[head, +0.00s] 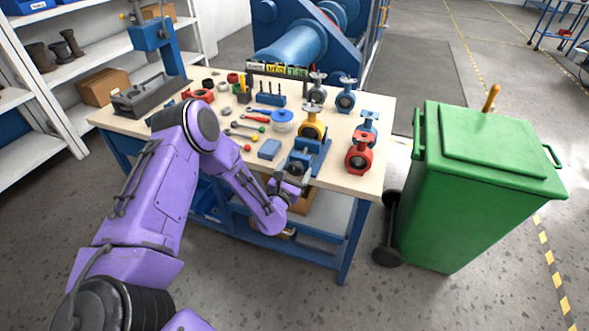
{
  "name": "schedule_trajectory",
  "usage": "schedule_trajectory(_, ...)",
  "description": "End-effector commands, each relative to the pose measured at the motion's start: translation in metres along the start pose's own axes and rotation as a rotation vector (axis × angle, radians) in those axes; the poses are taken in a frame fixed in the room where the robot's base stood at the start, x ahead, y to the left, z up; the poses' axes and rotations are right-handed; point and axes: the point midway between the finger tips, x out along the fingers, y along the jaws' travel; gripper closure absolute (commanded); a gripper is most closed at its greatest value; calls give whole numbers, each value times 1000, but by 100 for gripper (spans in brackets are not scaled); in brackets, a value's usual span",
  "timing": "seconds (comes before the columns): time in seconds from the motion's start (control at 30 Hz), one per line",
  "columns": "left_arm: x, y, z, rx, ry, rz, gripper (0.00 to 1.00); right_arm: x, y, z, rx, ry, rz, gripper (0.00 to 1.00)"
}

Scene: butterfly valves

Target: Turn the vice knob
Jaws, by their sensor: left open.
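A blue vice (317,153) stands at the front edge of the workbench, right of its middle. A yellow butterfly valve (312,126) stands upright at the vice, seemingly between its jaws. My purple left arm reaches in from the left and bends up toward the bench's front edge. My left gripper (291,179) is open at the near side of the vice, close to where the knob sits. The gripper hides the knob, so I cannot tell whether the fingers are around it or touching it. My right gripper is out of view.
On the workbench (215,128) stand a red valve (359,156), blue valves (346,98), a blue box (270,149), several hand tools and a press (158,55). A green bin (480,190) stands on the right. Shelves are at the left.

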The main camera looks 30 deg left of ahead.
Motion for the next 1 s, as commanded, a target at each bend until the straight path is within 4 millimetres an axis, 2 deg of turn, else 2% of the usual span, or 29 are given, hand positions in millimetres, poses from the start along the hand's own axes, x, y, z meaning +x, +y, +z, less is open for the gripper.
schedule_trajectory(0.2, 1, 0, 0, 0, 1, 0, 20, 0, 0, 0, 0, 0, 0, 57)
schedule_trajectory(0.23, 1, 0, 0, 0, 1, 0, 23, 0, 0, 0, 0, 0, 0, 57)
schedule_trajectory(0.3, 1, 0, 0, 0, 1, 0, 46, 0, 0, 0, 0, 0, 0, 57)
schedule_trajectory(0.4, 1, 0, 0, 0, 1, 0, 74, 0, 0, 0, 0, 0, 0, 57)
schedule_trajectory(1.0, 1, 0, 0, 56, 0, 0, 75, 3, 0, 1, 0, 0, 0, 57)
